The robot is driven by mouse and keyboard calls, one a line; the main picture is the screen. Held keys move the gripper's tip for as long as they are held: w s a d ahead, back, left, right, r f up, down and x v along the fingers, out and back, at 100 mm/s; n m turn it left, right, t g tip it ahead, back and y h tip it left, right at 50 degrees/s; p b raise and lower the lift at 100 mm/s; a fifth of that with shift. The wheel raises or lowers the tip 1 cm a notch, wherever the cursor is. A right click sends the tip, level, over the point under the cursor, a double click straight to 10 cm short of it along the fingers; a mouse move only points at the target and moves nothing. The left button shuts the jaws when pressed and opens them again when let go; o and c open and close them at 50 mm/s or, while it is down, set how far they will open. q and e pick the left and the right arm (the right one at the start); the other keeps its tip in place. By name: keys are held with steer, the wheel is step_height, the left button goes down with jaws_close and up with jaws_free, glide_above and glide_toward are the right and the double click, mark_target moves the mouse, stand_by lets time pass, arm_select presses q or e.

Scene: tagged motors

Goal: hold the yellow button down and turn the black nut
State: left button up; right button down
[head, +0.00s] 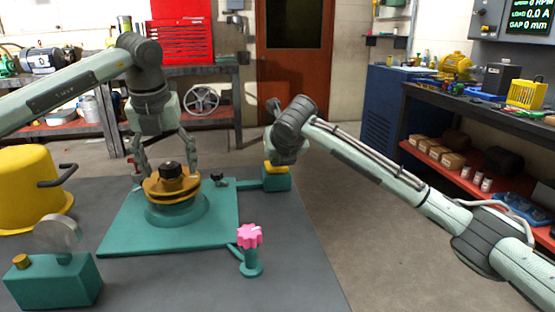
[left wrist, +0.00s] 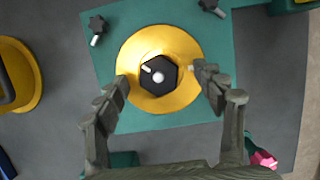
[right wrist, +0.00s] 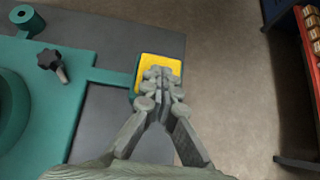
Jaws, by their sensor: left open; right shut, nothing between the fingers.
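The black nut (head: 171,170) sits on a round brass flange on a teal base; it also shows as a black hexagon in the left wrist view (left wrist: 158,76). My left gripper (head: 166,162) is open and points down, its fingers on either side of the nut, apart from it, over the flange. The fingers also show in the left wrist view (left wrist: 161,82). The yellow button (right wrist: 157,68) is on a small teal box at the table's far right edge. My right gripper (right wrist: 160,78) is shut and empty, its fingertips over the button. Whether they press it I cannot tell.
A pink star knob (head: 249,236) stands on a teal post at front right. A black knob (right wrist: 50,60) is on the teal plate.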

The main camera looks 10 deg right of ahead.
steer(key=shift+f, duration=0.15)
step_height(320, 180, up, 8)
stand_by(0.9)
arm_select(q)
steer(key=shift+r+p, duration=0.9)
steer(key=shift+r, duration=3.1)
arm_select(e)
steer(key=shift+r, duration=1.1)
